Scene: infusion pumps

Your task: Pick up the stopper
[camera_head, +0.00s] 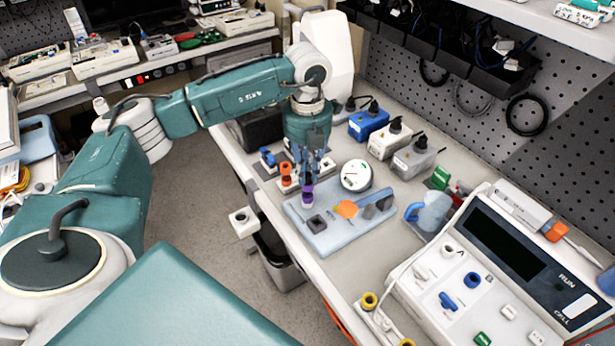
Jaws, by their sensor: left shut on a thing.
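My left gripper (309,177) points down over the left part of a light-blue tray (340,237) on the bench. Its fingers are shut on a small purple piece (307,193), which I take to be the stopper. The fingers hide part of it, and I cannot tell whether its lower end touches the tray. An orange piece (286,174) stands just left of the fingers, in a small white block. My right gripper is not in view.
On the tray are a round white dial (356,175), an orange piece (346,209) and grey blocks. Blue, white and grey boxes stand behind. A large pump (490,270) fills the right. A bin (275,257) stands on the floor below the bench's left edge.

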